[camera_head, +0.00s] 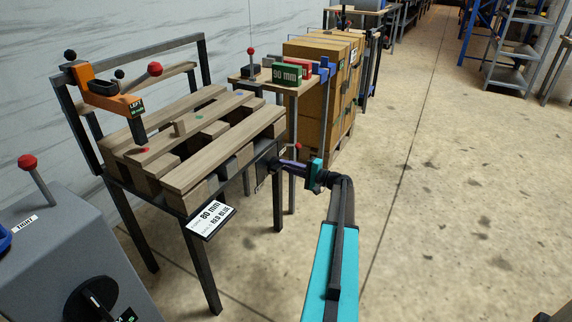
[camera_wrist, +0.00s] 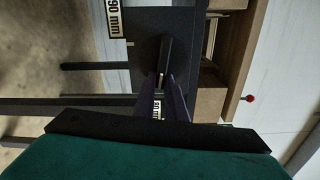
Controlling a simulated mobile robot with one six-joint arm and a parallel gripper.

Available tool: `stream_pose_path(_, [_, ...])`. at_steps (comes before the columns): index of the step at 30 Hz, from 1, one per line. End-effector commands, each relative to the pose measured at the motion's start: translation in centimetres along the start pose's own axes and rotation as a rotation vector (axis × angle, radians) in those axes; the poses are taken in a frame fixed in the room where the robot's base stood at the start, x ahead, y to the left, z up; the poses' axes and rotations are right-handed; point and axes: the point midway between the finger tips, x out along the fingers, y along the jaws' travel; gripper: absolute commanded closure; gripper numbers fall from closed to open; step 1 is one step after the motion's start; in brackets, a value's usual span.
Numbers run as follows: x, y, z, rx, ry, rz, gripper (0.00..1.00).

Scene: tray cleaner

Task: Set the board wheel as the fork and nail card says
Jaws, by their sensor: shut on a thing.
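The card (camera_head: 211,219) on the table's front edge reads "80 mm" and "RED BLUE"; its smaller print is too small to tell. My gripper (camera_head: 281,163) is at the right end of the pallet table, against a dark panel (camera_head: 263,177). In the wrist view my gripper's purple fingers (camera_wrist: 164,85) are shut on a dark bar-like grip (camera_wrist: 166,56) on that dark panel (camera_wrist: 146,50), which looks like the board wheel. A "90 mm" label (camera_wrist: 115,18) shows at its upper left. Another label (camera_wrist: 157,110), seemingly "80 mm", shows between my fingers. The wheel's pointer is not clear.
A wooden pallet (camera_head: 225,140) with red, green and blue marks lies on the black-framed table. An orange tool (camera_head: 101,92) marked "LEFT" stands over its left corner. Behind are a small table with a green "90 mm" block (camera_head: 287,74) and stacked cartons (camera_head: 312,100).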

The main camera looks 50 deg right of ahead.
Motion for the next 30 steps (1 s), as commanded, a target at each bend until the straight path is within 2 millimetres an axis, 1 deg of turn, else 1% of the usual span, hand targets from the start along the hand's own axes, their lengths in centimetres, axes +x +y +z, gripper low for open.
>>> stream_pose_path(15, [-0.09,0.34,0.2,0.025,-0.005,0.004,1.0])
stream_pose_path(16, [-0.09,0.34,0.2,0.024,-0.005,0.004,0.84])
stream_pose_path(18, [-0.07,0.31,0.18,0.024,-0.004,0.003,0.72])
stream_pose_path(19, [-0.06,0.29,0.16,0.024,-0.004,0.003,0.7])
stream_pose_path(30, [-0.18,0.13,0.07,0.024,-0.001,0.001,0.7])
